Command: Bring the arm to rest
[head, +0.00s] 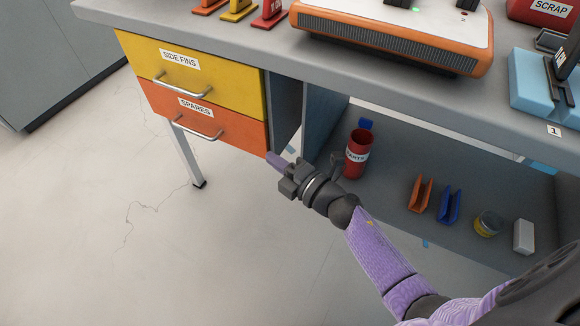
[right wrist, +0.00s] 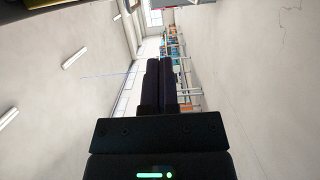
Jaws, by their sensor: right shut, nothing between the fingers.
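My right arm reaches up from the lower right in the head view. Its right gripper (head: 274,160) is shut and empty, with the purple fingertips in front of the lower right corner of the orange SPARES drawer (head: 205,119). I cannot tell whether they touch it. In the right wrist view the gripper's dark fingers (right wrist: 158,64) lie side by side with nothing between them. My left gripper is not in view.
Above SPARES is the yellow SIDE FINS drawer (head: 195,74); both look closed. The grey worktop (head: 230,45) overhangs them. On the lower shelf (head: 385,180) stand a red can (head: 357,160), an orange holder (head: 420,195) and a blue holder (head: 449,204). The floor at left is clear.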

